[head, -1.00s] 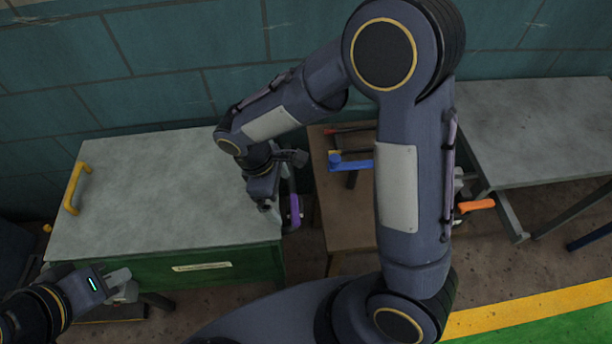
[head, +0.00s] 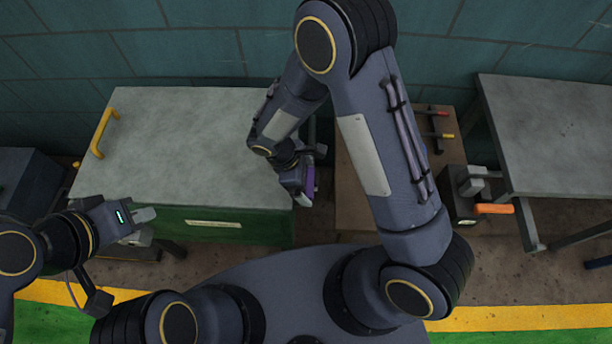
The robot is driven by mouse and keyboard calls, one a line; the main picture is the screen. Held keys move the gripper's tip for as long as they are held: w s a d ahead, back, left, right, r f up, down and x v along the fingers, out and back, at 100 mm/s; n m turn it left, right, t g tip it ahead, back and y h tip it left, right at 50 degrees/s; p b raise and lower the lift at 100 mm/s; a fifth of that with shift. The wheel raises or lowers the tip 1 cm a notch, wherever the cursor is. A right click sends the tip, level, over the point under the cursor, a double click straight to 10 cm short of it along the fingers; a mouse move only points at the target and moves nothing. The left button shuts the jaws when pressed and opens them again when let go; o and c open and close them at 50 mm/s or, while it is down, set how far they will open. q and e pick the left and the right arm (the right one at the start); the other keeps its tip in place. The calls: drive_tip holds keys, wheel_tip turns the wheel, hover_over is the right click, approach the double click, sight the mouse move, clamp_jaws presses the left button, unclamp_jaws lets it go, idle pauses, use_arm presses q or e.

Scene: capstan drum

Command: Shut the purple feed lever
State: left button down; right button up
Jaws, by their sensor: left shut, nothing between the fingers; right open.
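The purple feed lever (head: 310,181) shows as a small purple patch at the right end of the green cabinet. Most of it is hidden by my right gripper (head: 302,198), which points down at the lever's near left side. The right fingers overlap the lever in the picture; I cannot tell whether they touch it. The gripper is open, though its fingers are small and hard to make out. My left gripper (head: 146,214) is shut and empty, in front of the cabinet's left part, well away from the lever.
The green cabinet (head: 170,150) has a grey top and a yellow handle (head: 104,132). To the right are a brown bench (head: 352,205), partly hidden by my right arm, a device with an orange handle (head: 494,209) and a grey table (head: 560,130).

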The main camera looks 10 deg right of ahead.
drive_tip(key=c, duration=1.2)
drive_tip(key=shift+c, duration=0.2)
drive_tip(key=n+b, duration=0.1)
drive_tip(key=n+t+b, duration=0.1)
drive_tip(key=d+n+b, duration=0.1)
drive_tip(key=n, duration=0.1)
drive_tip(key=shift+s+f+t, duration=0.15)
drive_tip(key=shift+s+t, duration=0.1)
drive_tip(key=shift+t, duration=0.05)
drive_tip(key=n+b, duration=0.1)
drive_tip(key=d+n+t+b, duration=0.1)
drive_tip(key=n, duration=0.1)
drive_tip(key=n+b, duration=0.1)
drive_tip(key=n, duration=0.1)
drive_tip(key=shift+d+t, duration=0.25)
drive_tip(key=shift+t, duration=0.15)
drive_tip(key=shift+w+d+r+n+t+y+b, duration=0.1)
drive_tip(key=shift+w+d+n+t+y+b, duration=0.3)
drive_tip(key=shift+n, duration=1.1)
drive_tip(key=shift+w+d+r+n+t+y+b, duration=0.1)
drive_tip(key=shift+d+n+t+y+b, duration=0.35)
drive_tip(key=shift+n, duration=1.05)
drive_tip(key=shift+w+d+n+t+y+b, duration=0.1)
drive_tip(key=shift+w+n+t+y+b, duration=0.15)
drive_tip(key=shift+n+y, duration=0.85)
drive_tip(key=shift+n+h, duration=0.45)
drive_tip(key=shift+n, duration=0.05)
